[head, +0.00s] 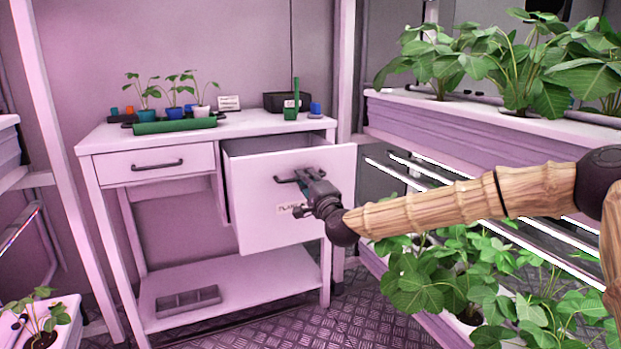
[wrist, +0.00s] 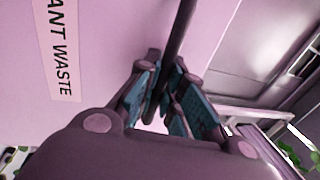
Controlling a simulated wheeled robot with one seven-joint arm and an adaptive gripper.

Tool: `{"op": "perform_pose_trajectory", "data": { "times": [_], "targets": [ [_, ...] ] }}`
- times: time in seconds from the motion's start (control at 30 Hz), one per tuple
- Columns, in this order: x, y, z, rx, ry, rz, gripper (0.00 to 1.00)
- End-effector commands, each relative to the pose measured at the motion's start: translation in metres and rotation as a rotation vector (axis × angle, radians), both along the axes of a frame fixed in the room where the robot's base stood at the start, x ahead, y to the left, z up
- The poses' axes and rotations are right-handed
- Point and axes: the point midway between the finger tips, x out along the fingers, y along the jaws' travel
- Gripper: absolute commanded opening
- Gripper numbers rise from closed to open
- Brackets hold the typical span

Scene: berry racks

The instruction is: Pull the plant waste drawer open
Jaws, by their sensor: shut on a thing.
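The plant waste drawer (head: 247,195) is the deep right-hand drawer of the white bench, and it stands partly pulled out. Its dark interior shows over the top of the front panel. My gripper (head: 312,183) is at the dark bar handle (head: 288,179) on the drawer front. In the wrist view my gripper (wrist: 163,100) has its teal finger pads on either side of the dark handle bar (wrist: 180,38), shut on it. A label (wrist: 62,50) reading "ANT WASTE" shows on the drawer front; in the head view my gripper covers part of it.
A shallow shut drawer (head: 155,163) is at the left. The bench top (head: 240,123) holds potted seedlings, a green tray (head: 174,126) and small items. A rack shelf (head: 470,130) with leafy plants stands close at the right. The metal floor (head: 375,310) shows in front.

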Motion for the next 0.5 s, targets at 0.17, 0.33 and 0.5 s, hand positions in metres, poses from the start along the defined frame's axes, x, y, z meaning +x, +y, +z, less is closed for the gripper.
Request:
{"op": "perform_pose_trajectory", "data": {
  "times": [0.17,0.33,0.5],
  "targets": [
    [-0.0002,-0.0004,-0.0005,0.000,0.001,0.000,0.26],
    [-0.0002,-0.0009,-0.0004,0.000,0.001,0.000,0.32],
    [-0.0005,-0.0013,-0.0004,0.000,0.001,0.000,0.32]
  ]
}}
